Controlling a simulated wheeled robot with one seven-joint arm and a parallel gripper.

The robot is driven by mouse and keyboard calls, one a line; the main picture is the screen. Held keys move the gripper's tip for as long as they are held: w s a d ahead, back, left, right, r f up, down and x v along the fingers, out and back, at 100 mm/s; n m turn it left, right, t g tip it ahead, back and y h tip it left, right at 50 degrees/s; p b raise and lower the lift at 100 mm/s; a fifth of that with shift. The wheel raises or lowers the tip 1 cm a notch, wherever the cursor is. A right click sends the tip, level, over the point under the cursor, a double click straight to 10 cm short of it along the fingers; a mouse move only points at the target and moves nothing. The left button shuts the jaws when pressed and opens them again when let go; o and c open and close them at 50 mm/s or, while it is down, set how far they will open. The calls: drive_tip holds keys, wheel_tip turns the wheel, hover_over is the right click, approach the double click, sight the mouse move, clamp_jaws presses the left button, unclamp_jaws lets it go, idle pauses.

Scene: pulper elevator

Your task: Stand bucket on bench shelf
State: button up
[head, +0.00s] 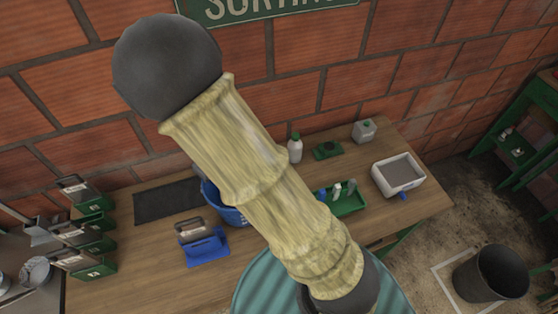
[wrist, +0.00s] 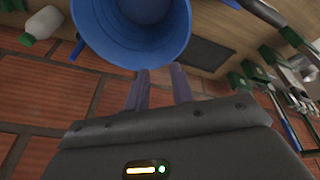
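A blue bucket (head: 222,203) stands on the wooden bench top (head: 140,262), mostly hidden behind my arm in the head view. In the wrist view the bucket (wrist: 132,35) is large and near, its round open mouth facing the camera. My gripper (wrist: 160,80) has its two fingers apart, with a visible gap between them. The fingertips are close to the bucket's near rim; I cannot tell whether they touch it. My gripper is hidden in the head view.
On the bench are a dark mat (head: 168,201), a blue holder (head: 205,247), a green tray (head: 349,203), a white bottle (head: 295,148) and a white basin (head: 398,175). Green boxes (head: 88,225) stand at left. A black bin (head: 491,274) and a green rack (head: 530,125) are at right.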

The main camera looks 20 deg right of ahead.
drive_tip(key=d+r+m+t, duration=0.1)
drive_tip(key=d+r+m, duration=0.1)
drive_tip(key=d+r, duration=0.35)
drive_tip(key=s+d+r+m+g+h, duration=0.1)
drive_tip(key=s+d+r+m, duration=0.3)
drive_tip(key=s+d, duration=0.5)
drive_tip(key=shift+s+r+m+g, duration=0.35)
drive_tip(key=shift+s+r, duration=0.35)
drive_tip(key=shift+s, duration=0.45)
drive_tip(key=shift+d, duration=0.1)
drive_tip(key=shift+o, duration=0.9)
drive_tip(key=s+b+x, duration=0.2)
drive_tip(key=b+x, duration=0.9)
drive_tip(key=shift+s+f, duration=0.25)
drive_tip(key=shift+f, duration=0.15)
drive_tip(key=shift+r, duration=0.1)
